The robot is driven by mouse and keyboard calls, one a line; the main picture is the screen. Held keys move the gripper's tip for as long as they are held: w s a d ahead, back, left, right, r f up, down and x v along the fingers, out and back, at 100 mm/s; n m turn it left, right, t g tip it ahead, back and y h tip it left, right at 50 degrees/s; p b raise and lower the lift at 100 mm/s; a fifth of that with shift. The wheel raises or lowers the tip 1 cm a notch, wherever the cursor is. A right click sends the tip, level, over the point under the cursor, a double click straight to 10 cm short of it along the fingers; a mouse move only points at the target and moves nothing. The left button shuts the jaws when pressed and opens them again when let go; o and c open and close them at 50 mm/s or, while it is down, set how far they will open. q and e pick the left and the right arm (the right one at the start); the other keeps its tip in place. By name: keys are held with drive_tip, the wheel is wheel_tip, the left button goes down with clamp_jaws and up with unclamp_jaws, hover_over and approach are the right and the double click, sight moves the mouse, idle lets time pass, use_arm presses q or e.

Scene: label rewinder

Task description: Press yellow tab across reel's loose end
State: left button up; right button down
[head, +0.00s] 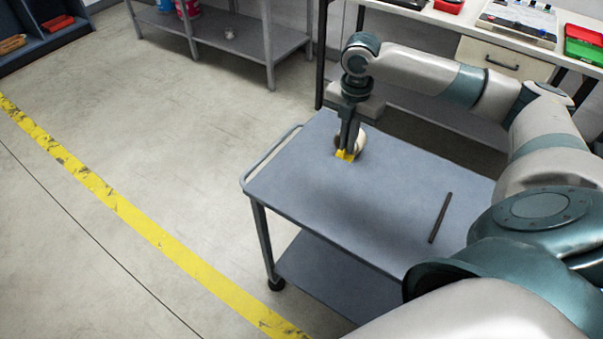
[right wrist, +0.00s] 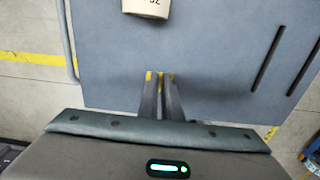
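My right gripper (head: 347,149) points down over the grey cart top and is shut on the small yellow tab (head: 344,156). In the right wrist view, yellow shows at the tips of the gripper's close-set fingers (right wrist: 160,77). The pale reel (head: 361,144) is beside the fingers in the head view, partly hidden by them. In the right wrist view the reel (right wrist: 147,8) is at the top edge, cut off, with dark print on its side. A gap of cart top shows between it and the fingertips there. The reel's loose end cannot be made out. My left gripper is not in view.
The cart top (head: 375,205) is mostly clear. A dark thin bar (head: 440,217) lies near its right side, and two dark strips show in the right wrist view. A workbench (head: 470,22) with trays and a shelf (head: 235,40) stand behind. A yellow floor line (head: 150,228) runs at left.

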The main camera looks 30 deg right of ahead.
drive_tip(key=w+a+f+p, duration=0.1)
drive_tip(key=w+a+f, duration=0.1)
drive_tip(key=w+a+f+p, duration=0.1)
drive_tip(key=w+a+f, duration=0.1)
drive_tip(key=w+a, duration=0.1)
drive_tip(key=w+a+f+p, duration=0.1)
drive_tip(key=w+a+f, duration=0.1)
drive_tip(key=w, duration=0.1)
drive_tip(key=shift+w+a+f, duration=0.25)
drive_tip(key=shift+f, duration=0.05)
drive_tip(key=shift+w+a+f+p, duration=0.1)
drive_tip(key=shift+w+f+p, duration=0.1)
drive_tip(key=shift+p, duration=0.1)
drive_tip(key=shift+s+f+p, duration=0.1)
drive_tip(key=shift+f+p, duration=1.25)
drive_tip(key=shift+f, duration=0.45)
drive_tip(key=shift+f, duration=0.25)
drive_tip(key=c, duration=1.9)
unclamp_jaws()
drive_tip(key=shift+c, duration=0.2)
